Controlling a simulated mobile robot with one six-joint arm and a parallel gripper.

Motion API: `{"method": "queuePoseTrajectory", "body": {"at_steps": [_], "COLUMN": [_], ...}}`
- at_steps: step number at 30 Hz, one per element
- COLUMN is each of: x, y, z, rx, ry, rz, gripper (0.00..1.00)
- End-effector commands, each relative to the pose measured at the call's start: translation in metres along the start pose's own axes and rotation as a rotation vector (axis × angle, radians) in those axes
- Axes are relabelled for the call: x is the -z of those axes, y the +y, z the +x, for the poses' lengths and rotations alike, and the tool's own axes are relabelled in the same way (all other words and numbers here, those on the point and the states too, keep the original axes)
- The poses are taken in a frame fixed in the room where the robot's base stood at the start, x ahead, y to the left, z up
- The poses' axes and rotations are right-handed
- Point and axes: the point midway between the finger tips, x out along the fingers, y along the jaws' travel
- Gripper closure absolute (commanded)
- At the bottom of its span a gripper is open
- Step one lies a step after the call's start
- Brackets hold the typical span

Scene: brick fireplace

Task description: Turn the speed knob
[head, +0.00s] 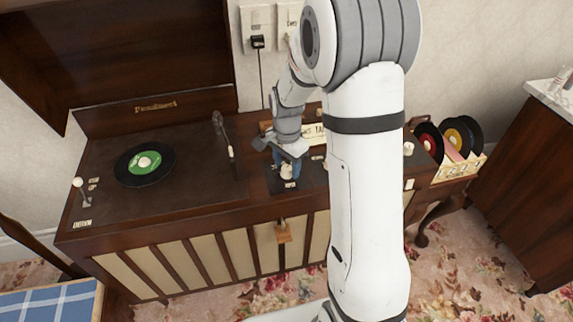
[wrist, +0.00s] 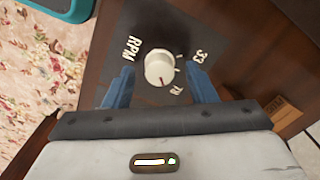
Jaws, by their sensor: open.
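The speed knob (wrist: 158,67) is a round white dial on a dark plate marked RPM, 33 and a partly hidden number. A small red line on it points toward the bottom of the wrist view, near that number. In the head view the knob (head: 286,172) shows below my gripper (head: 290,163), on the record player's right section. My gripper (wrist: 162,78) is open, with one blue finger on each side of the knob and a gap on both sides. I cannot tell how far down the fingers reach beside it.
The record player cabinet (head: 200,200) holds a turntable with a green-labelled record (head: 144,165) and a tonearm (head: 226,135) left of my gripper. A small orange-brown tag (head: 283,234) hangs on the front. Records in a rack (head: 461,168) stand at right. A teal object (wrist: 60,8) shows in the wrist view.

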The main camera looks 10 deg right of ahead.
Motion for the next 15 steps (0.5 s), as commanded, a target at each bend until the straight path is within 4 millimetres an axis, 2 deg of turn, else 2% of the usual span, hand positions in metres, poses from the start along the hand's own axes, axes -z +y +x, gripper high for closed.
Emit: {"method": "queuePoseTrajectory", "body": {"at_steps": [7,15], "x": [-0.0004,-0.0006], "y": [-0.0001,-0.0002], "z": [0.0006,0.0005], "rx": [0.000,0.000], "ry": [0.000,0.000], "rz": [-0.001,-0.002], "gripper": [0.50,0.72]}}
